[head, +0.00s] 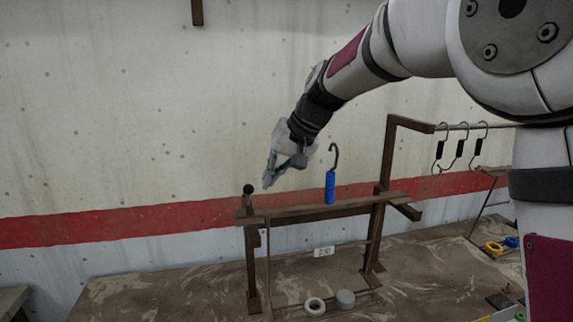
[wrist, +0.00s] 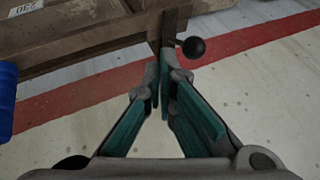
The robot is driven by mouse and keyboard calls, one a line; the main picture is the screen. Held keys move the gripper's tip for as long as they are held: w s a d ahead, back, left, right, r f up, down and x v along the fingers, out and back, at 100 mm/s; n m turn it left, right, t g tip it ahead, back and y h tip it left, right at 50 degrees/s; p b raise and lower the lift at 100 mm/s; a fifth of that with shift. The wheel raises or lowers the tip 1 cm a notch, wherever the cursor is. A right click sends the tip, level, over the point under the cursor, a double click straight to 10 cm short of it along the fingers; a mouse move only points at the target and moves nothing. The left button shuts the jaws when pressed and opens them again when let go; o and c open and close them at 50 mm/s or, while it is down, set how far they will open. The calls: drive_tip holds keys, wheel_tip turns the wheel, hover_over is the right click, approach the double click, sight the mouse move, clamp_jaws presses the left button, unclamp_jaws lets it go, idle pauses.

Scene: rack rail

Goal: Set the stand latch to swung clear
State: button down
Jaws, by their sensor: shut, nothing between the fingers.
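The stand (head: 290,211) is a brown frame on the table with a crossbar. At the left end of its crossbar is a short upright piece topped by a black ball knob (head: 249,189), which looks like the latch. In the wrist view the black knob (wrist: 194,47) is just right of the fingertips, beside a dark post (wrist: 170,25). My gripper (head: 267,184) is shut and empty, a little right of the knob in the head view. In the wrist view its fingertips (wrist: 164,72) meet near the end of the bar. I cannot tell whether they touch the latch.
A hook with a blue handle (head: 330,187) stands at the crossbar, right of my gripper. Several black-gripped hooks (head: 460,149) hang from a rail at the right. Left of the stand is clear.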

drive_tip(key=shift+a+f, duration=0.2)
drive_tip(key=shift+a, duration=0.4)
drive_tip(key=shift+s+a+m+p, duration=0.15)
drive_tip(key=shift+a+m+p, duration=0.15)
drive_tip(key=shift+p, duration=0.1)
